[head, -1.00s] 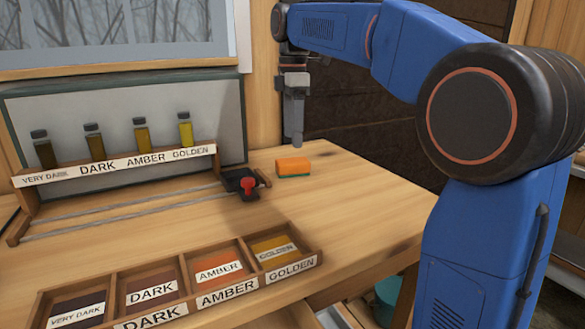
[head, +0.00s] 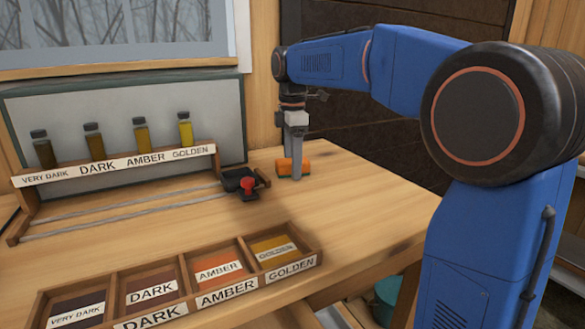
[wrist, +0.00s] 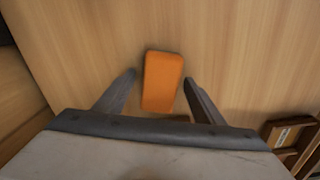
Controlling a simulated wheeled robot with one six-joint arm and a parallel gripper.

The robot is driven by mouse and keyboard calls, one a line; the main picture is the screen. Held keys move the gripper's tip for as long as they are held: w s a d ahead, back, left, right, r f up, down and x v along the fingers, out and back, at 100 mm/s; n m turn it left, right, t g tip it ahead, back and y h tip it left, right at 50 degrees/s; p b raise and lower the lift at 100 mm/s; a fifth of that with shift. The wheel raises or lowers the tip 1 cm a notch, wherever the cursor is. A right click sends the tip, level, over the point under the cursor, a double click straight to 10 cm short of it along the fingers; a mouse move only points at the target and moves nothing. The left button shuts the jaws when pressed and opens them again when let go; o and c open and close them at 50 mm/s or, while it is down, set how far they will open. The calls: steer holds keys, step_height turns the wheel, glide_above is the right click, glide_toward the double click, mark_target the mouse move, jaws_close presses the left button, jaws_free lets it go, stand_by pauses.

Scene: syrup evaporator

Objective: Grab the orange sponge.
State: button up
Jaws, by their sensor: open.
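In the wrist view the sponge (wrist: 162,82) lies between the two open fingers, a gap on each side, and reaches beyond the fingertips. My gripper (head: 297,172) points down at the sponge, and a finger hides part of it in the head view. My gripper (wrist: 158,76) is open and holds nothing. I cannot tell how far the fingertips are above the tabletop.
A black slider with a red knob (head: 248,187) sits left of the sponge. A rack (head: 120,163) of syrup bottles stands at the back left. A labelled compartment tray (head: 236,297) lies at the front. The tabletop (head: 350,205) right of the sponge is clear.

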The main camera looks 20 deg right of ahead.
steer(key=c, duration=1.2)
steer(key=shift+o, duration=0.2)
